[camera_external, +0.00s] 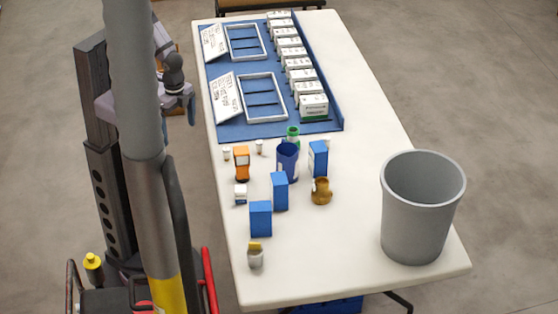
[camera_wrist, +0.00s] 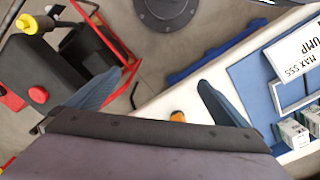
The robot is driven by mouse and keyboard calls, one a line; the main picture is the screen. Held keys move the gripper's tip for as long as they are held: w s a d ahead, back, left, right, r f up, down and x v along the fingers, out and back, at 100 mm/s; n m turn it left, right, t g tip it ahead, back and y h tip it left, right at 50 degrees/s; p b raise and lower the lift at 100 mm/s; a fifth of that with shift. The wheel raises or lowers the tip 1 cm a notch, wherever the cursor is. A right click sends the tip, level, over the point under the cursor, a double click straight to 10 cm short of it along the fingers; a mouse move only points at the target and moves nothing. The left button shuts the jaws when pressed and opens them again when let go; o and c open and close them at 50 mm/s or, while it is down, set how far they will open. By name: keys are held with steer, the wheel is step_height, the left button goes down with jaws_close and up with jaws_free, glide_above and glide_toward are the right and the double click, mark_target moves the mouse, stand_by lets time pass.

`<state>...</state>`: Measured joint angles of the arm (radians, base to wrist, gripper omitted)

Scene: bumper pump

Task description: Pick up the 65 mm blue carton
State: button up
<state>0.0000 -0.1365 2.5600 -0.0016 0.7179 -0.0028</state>
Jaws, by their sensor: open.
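Three blue cartons stand on the white table in the external view: one at the back right (camera_external: 318,158), one in the middle (camera_external: 280,191) and one nearer the front left (camera_external: 260,218). They look alike, and I cannot tell which is the 65 mm one. My gripper (camera_external: 187,106) is raised off the table's left side, well away from the cartons. In the wrist view, my gripper (camera_wrist: 158,98) has its blue fingers wide apart with nothing between them. No blue carton is clearly visible there.
A large grey bin (camera_external: 420,208) occupies the right. A blue mat (camera_external: 232,128) with trays and white boxes lies behind. The table's front middle is clear.

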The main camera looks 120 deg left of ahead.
steer(key=c, duration=1)
